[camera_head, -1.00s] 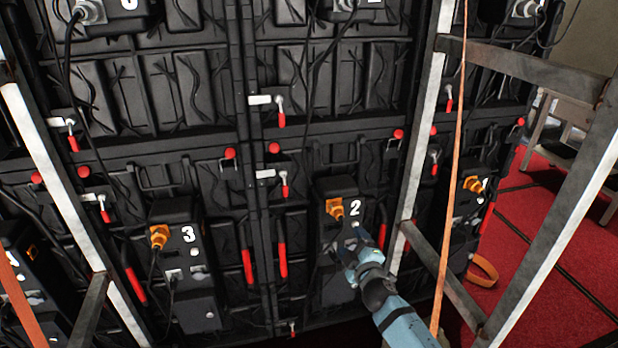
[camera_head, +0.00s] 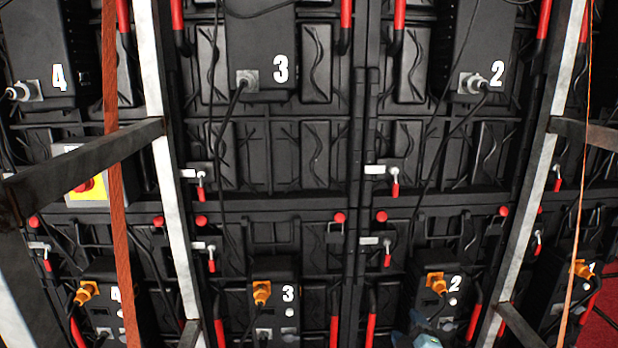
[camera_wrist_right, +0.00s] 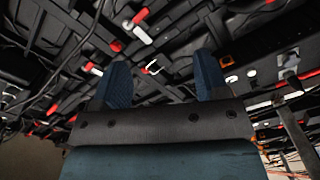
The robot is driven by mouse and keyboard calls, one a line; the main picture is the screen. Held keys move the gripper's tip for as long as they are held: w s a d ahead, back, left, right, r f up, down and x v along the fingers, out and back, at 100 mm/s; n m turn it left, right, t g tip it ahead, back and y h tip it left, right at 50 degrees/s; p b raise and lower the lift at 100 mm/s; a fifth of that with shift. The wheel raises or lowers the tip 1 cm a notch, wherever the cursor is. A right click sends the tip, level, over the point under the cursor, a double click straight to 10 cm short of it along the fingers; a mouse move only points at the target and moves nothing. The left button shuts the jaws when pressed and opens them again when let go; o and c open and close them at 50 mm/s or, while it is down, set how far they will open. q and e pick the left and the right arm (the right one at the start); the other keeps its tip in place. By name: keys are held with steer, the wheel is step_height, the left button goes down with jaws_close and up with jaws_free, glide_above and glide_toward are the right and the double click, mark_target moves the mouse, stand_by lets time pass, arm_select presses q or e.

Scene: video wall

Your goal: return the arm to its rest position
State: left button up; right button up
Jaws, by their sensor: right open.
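My right gripper (camera_head: 428,338) shows only at the bottom edge of the head view, in front of the lower black power box numbered 2 (camera_head: 437,282). Most of my right arm is out of the picture. In the right wrist view the gripper (camera_wrist_right: 163,80) has its two blue fingers spread well apart with nothing between them. Beyond the fingers is the black back of the video wall (camera_wrist_right: 180,45), seen at a slant. My left gripper is in neither view.
Metal frame posts (camera_head: 172,170) and (camera_head: 535,175) stand before the wall. Orange straps (camera_head: 117,180) hang at both sides. Lower boxes numbered 3 (camera_head: 275,300) and 4 have orange plugs. A yellow panel with a red button (camera_head: 88,187) is at left. Red floor (camera_head: 602,292) shows at lower right.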

steer(key=s+d+r+n+h, duration=0.15)
steer(key=d+n, duration=0.25)
steer(key=d, duration=1.7)
steer(key=s+a+f+m+g+y, duration=0.1)
steer(key=s+a+f+m+g, duration=0.3)
steer(key=s, duration=0.8)
steer(key=s+a+f+m+g+y, duration=0.15)
steer(key=s+a+f, duration=0.25)
steer(key=s+a, duration=0.5)
steer(key=s+a+f+m+g+y, duration=0.1)
steer(key=s+a+f+m+g, duration=0.25)
steer(key=s, duration=1.05)
steer(key=w+a+r+m+t, duration=0.15)
steer(key=a+m, duration=0.35)
steer(key=a, duration=0.5)
arm_select(q)
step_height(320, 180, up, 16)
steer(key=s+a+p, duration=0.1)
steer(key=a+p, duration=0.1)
steer(key=p, duration=2.1)
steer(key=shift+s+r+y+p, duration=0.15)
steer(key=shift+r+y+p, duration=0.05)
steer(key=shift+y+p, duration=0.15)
arm_select(e)
step_height(320, 180, up, 16)
steer(key=d, duration=0.1)
steer(key=shift+s+d+r, duration=0.2)
steer(key=shift+s, duration=0.2)
